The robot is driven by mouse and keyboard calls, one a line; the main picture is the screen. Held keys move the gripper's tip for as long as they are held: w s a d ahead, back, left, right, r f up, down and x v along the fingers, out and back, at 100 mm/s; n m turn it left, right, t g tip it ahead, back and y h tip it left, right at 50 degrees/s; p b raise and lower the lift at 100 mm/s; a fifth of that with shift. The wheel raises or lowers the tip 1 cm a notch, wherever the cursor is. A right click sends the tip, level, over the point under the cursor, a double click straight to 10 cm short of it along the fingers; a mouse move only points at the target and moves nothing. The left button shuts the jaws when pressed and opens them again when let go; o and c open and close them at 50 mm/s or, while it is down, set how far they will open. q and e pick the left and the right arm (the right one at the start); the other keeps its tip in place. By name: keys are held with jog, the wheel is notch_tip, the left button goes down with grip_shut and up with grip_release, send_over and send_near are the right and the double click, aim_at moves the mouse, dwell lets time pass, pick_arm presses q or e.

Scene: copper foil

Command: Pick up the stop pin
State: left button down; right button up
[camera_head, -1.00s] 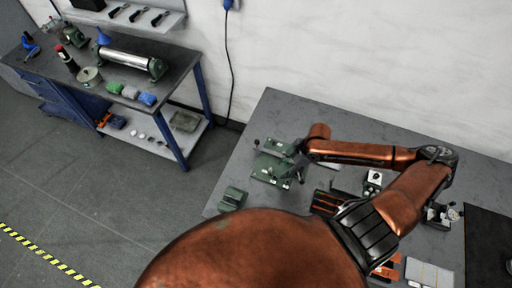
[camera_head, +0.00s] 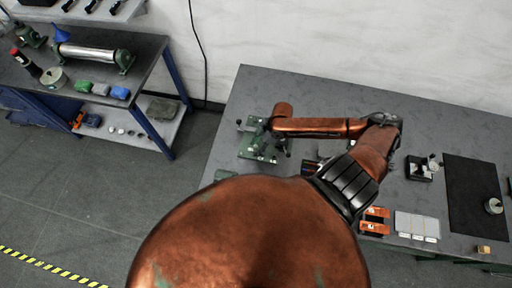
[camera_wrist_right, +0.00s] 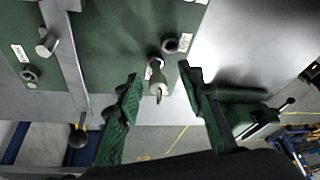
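A pale metal pin with a rounded end, seemingly the stop pin (camera_wrist_right: 157,72), stands at the edge of a green fixture plate (camera_wrist_right: 115,35) in the right wrist view. My right gripper (camera_wrist_right: 159,76) is open, with one green finger on each side of the pin and visible gaps. I cannot tell whether its fingertips are level with the pin. In the head view the green fixture (camera_head: 262,146) lies on the grey table, and my right wrist covers part of it. The pin is too small to make out there. My left gripper is not in view.
Other posts, including a grey peg (camera_wrist_right: 47,45), and labelled holes are on the plate. A workbench (camera_head: 150,50) stands at the left.

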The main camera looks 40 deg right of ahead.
jog(key=shift+w+f, duration=0.1)
jog(key=shift+w, duration=0.1)
jog(key=shift+c, duration=1.2)
grip_shut()
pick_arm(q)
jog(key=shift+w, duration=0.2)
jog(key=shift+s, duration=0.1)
